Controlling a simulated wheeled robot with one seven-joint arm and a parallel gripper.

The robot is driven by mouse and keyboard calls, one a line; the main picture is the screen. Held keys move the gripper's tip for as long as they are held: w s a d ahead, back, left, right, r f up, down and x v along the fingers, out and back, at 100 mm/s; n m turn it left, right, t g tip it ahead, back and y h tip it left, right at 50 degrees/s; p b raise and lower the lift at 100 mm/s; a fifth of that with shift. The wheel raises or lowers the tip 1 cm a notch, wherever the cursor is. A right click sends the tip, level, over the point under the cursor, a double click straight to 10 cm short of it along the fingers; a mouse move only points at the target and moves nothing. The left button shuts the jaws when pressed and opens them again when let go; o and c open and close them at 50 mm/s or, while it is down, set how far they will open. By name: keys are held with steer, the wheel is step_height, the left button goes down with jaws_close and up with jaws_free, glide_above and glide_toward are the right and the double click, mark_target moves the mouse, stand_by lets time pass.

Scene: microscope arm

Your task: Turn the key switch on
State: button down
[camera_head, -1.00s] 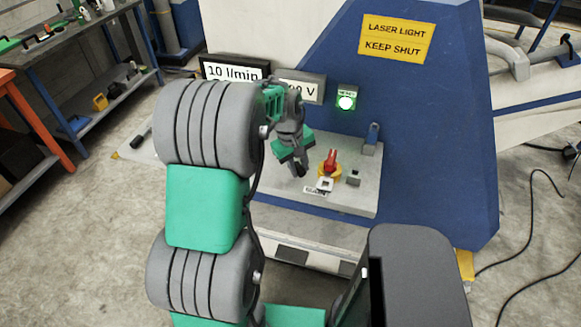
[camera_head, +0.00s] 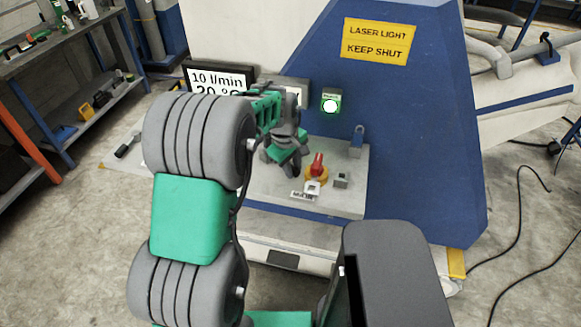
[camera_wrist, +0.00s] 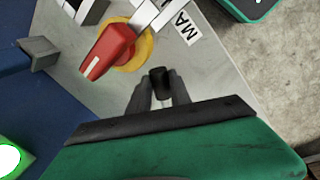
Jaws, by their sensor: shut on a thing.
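In the wrist view a small black knob (camera_wrist: 160,82), which looks like the head of the key switch, stands between my two fingertips. My gripper (camera_wrist: 157,95) is shut on it, above the grey panel. In the head view my gripper (camera_head: 294,173) is low over the panel, just left of the red switch; the knob is hidden there behind the fingers. I cannot read the key's turn angle.
A red rotary switch on a yellow disc (camera_head: 317,166) sits close right of my gripper, with a pale latch (camera_head: 312,188) before it. A lit green-framed button (camera_head: 330,105) is above. The panel's front right (camera_head: 348,205) is clear.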

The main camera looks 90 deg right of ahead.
steer(key=shift+d+r, duration=0.1)
steer(key=shift+r, duration=0.05)
steer(key=c, duration=1.2)
jaws_free()
steer(key=r, duration=0.2)
steer(key=a+r, duration=0.1)
steer(key=r, duration=0.2)
steer(key=w+r+b, duration=0.1)
steer(key=r, duration=0.1)
steer(key=shift+a+r, duration=0.15)
steer(key=shift+r, duration=0.1)
